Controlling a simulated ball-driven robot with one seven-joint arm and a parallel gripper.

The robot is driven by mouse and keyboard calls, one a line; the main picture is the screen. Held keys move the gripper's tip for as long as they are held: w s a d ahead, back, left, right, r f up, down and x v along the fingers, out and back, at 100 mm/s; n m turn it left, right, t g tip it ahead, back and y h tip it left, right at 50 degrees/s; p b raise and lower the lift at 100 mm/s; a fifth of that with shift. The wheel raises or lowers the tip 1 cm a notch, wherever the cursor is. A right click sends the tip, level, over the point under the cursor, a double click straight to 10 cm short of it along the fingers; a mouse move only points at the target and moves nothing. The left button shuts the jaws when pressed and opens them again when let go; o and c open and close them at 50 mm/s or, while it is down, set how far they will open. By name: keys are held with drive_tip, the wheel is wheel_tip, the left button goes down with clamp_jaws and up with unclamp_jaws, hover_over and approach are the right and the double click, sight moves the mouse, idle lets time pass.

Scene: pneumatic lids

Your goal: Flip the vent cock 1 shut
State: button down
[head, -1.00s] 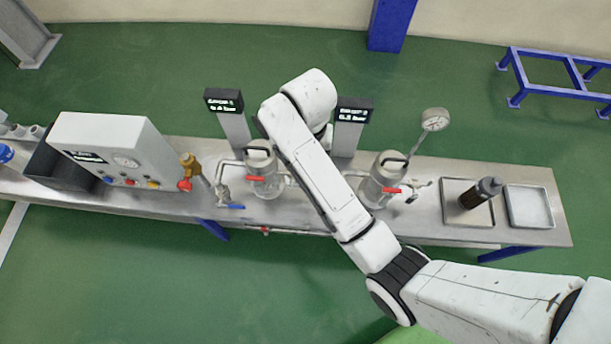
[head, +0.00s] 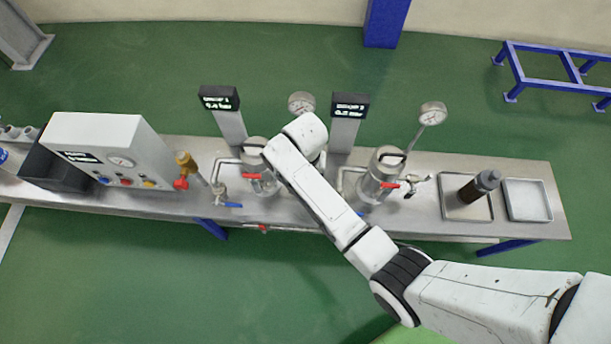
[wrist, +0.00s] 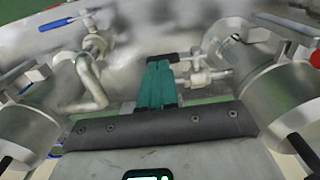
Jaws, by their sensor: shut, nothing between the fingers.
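The first vessel (head: 262,180) is a steel pot with a red lever (head: 252,176), left of my arm in the head view. In the wrist view it appears to be the large cylinder (wrist: 283,95) at right. A small steel fitting (wrist: 206,76) beside it looks like vent cock 1; its lever position is unclear. My gripper (wrist: 158,68) has teal fingers, shut and empty, just left of this fitting in the wrist view. I cannot tell whether they touch. In the head view my arm hides the gripper and most of the fitting.
The second vessel (head: 378,185) stands right of my arm, also in the wrist view (wrist: 28,130). A bent pipe (wrist: 90,85) lies left of my fingers. Two display posts (head: 219,98) and gauges (head: 301,103) rise behind. A control box (head: 95,135) stands at left, trays (head: 527,202) at right.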

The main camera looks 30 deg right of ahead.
drive_tip(key=shift+f, duration=0.55)
drive_tip(key=shift+s+d+f+t+y+p, duration=0.2)
drive_tip(key=shift+t+y+p, duration=0.1)
drive_tip(key=shift+t+y, duration=0.15)
drive_tip(key=shift+s+d+f+t+y, duration=0.2)
drive_tip(key=shift+d+f+t+y, duration=0.15)
drive_tip(key=shift+f+t+y, duration=0.5)
drive_tip(key=f+t+y, duration=0.1)
drive_tip(key=y, duration=0.2)
drive_tip(key=shift+s+d+f+t+b, duration=0.1)
drive_tip(key=shift+d+f+t+b, duration=0.1)
drive_tip(key=shift+f+t+b, duration=0.2)
drive_tip(key=shift+f+y, duration=0.2)
drive_tip(key=shift+y, duration=0.2)
drive_tip(key=shift+w+a+f+b, duration=0.1)
drive_tip(key=shift+a+f+b, duration=0.15)
drive_tip(key=shift+f, duration=0.4)
drive_tip(key=shift+w+a+f+b, duration=0.1)
drive_tip(key=shift+f+b, duration=0.2)
drive_tip(key=shift+f, duration=0.4)
